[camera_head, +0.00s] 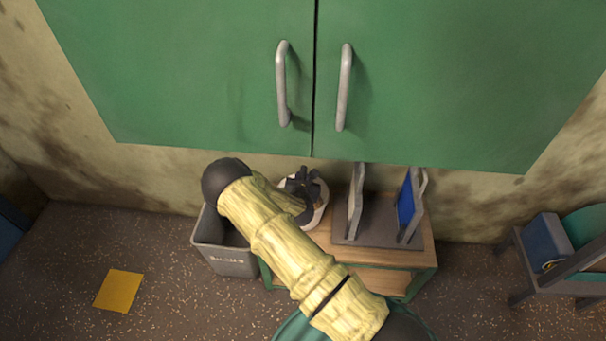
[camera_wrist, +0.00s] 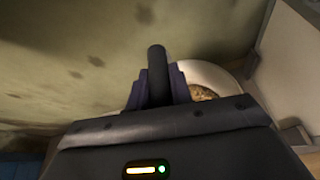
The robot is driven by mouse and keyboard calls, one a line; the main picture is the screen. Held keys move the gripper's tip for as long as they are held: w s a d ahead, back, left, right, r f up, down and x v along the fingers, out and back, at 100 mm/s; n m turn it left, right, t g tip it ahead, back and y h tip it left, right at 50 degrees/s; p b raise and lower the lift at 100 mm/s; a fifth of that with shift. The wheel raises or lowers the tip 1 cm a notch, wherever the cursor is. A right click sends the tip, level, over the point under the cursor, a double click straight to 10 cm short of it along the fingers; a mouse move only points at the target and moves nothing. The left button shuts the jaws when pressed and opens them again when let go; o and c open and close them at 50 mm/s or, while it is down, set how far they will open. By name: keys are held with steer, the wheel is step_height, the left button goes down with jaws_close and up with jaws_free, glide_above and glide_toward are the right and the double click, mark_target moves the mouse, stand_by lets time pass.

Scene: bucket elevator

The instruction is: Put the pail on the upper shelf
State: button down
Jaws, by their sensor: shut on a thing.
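The pail (camera_head: 322,207) is a round, pale vessel at the left end of a low wooden unit, partly hidden by my arm. In the wrist view its pale rim (camera_wrist: 226,80) shows with something brown inside. My gripper (camera_head: 303,186) is over the pail. In the wrist view my gripper (camera_wrist: 160,85) is shut on a dark upright bar, which looks like the pail's handle. The wooden unit (camera_head: 424,238) has a board top and a lower level below its front edge. I cannot tell whether the pail touches the top.
A green double-door cabinet (camera_head: 200,70) hangs just above, its doors shut. A rack (camera_head: 375,228) with upright boards stands right of the pail. A grey bin (camera_head: 228,262) stands left of the unit. A yellow square (camera_head: 119,290) lies on the floor. A chair-like piece (camera_head: 560,275) stands right.

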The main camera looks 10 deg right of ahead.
steer(key=shift+w+f, duration=0.15)
steer(key=shift+f, duration=0.25)
steer(key=c, duration=1.6)
jaws_free()
steer(key=shift+f, duration=0.25)
steer(key=shift+c, duration=0.2)
steer(key=o, duration=0.4)
steer(key=shift+s+r, duration=0.15)
steer(key=shift+s, duration=0.1)
steer(key=v, duration=1.2)
steer(key=shift+w, duration=0.15)
